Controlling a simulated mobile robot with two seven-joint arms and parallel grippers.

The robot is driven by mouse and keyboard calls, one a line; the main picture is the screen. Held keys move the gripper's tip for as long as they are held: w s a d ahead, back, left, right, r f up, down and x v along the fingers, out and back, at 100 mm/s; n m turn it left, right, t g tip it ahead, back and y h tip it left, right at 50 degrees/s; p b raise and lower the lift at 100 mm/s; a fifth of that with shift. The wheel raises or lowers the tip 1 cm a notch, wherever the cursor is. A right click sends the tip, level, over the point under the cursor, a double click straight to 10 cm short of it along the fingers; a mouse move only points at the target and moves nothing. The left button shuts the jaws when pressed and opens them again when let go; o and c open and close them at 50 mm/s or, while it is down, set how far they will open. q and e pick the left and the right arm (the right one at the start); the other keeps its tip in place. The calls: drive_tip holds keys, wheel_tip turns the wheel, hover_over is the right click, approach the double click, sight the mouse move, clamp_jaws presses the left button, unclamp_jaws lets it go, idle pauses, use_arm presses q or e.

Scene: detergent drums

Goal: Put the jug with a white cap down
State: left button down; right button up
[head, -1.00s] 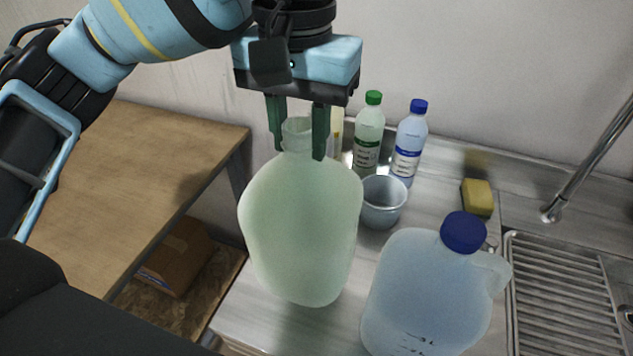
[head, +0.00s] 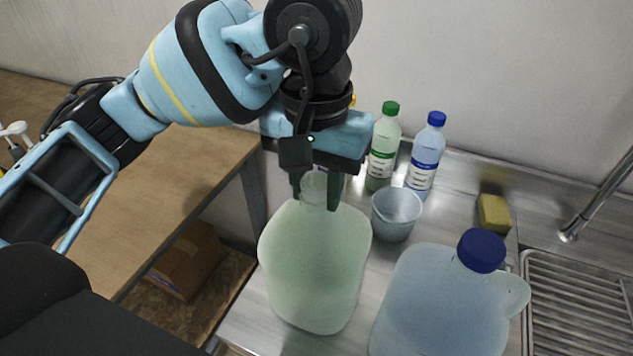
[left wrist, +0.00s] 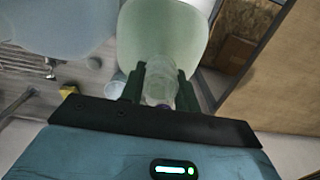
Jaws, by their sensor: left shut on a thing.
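The jug (head: 315,265) in my left gripper is large, pale green and translucent. Its neck is between the fingers, and I cannot make out a white cap on it. My left gripper (head: 318,195) points down from above and is shut on this neck; the left wrist view also shows the fingers (left wrist: 158,88) on both sides of the neck. The jug hangs roughly upright over the left part of the metal counter (head: 250,315). I cannot tell whether its base touches the counter. My right gripper is not in view.
A bluish jug with a blue cap (head: 440,300) stands close on the right. Behind are a grey cup (head: 396,215), a green-capped bottle (head: 382,150), a blue-capped bottle (head: 425,160) and a yellow sponge (head: 494,212). A sink rack (head: 575,300) lies right, a wooden table (head: 180,175) left.

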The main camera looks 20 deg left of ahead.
use_arm(q)
drive_tip(key=shift+f, duration=0.15)
drive_tip(key=c, duration=1)
unclamp_jaws()
drive_tip(key=shift+c, duration=0.2)
drive_tip(key=shift+r, duration=0.2)
wheel_tip(320, 180, up, 12)
drive_tip(key=p, duration=0.1)
drive_tip(key=shift+f, duration=0.1)
drive_tip(key=shift+c, duration=1.1)
